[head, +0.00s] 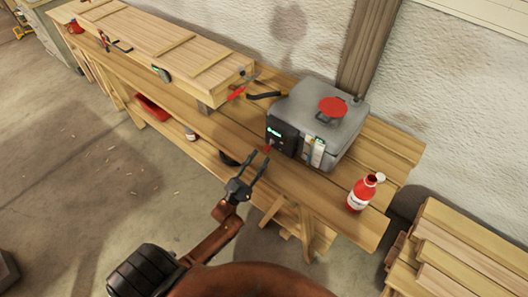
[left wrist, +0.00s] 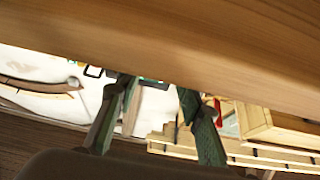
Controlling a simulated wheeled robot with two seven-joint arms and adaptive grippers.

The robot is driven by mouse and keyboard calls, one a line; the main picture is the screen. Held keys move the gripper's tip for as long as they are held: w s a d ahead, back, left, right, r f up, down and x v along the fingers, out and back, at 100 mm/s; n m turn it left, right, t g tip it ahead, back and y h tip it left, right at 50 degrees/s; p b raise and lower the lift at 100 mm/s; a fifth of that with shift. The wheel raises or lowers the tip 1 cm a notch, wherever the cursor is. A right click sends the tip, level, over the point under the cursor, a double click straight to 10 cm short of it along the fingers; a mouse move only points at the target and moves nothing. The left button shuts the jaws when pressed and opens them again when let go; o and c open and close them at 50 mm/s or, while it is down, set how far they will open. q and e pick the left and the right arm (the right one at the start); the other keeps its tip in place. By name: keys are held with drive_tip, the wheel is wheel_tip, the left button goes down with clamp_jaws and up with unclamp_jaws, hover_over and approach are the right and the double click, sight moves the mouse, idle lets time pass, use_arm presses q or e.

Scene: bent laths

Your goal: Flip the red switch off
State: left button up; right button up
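A grey metal machine (head: 318,112) stands on the wooden bench, with a dark front panel (head: 282,136) and a small lit display (head: 274,132). A small red part at the panel's lower left corner looks like the red switch (head: 267,148); its position is too small to read. My left gripper (head: 257,156) is open and empty, just in front of and below that corner, apart from it as far as I can tell. In the left wrist view its two fingers (left wrist: 158,92) are spread, with nothing between them. My right gripper is not in view.
The workbench (head: 385,165) runs along the wall. A red bottle (head: 360,194) stands at its right end. A large round red part (head: 332,106) sits on top of the machine. A long wooden crate (head: 165,50) lies left. Stacked planks (head: 455,250) stand at right.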

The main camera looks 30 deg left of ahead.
use_arm(q)
drive_tip(key=v, duration=0.7)
drive_tip(key=shift+s, duration=0.15)
idle(0.3)
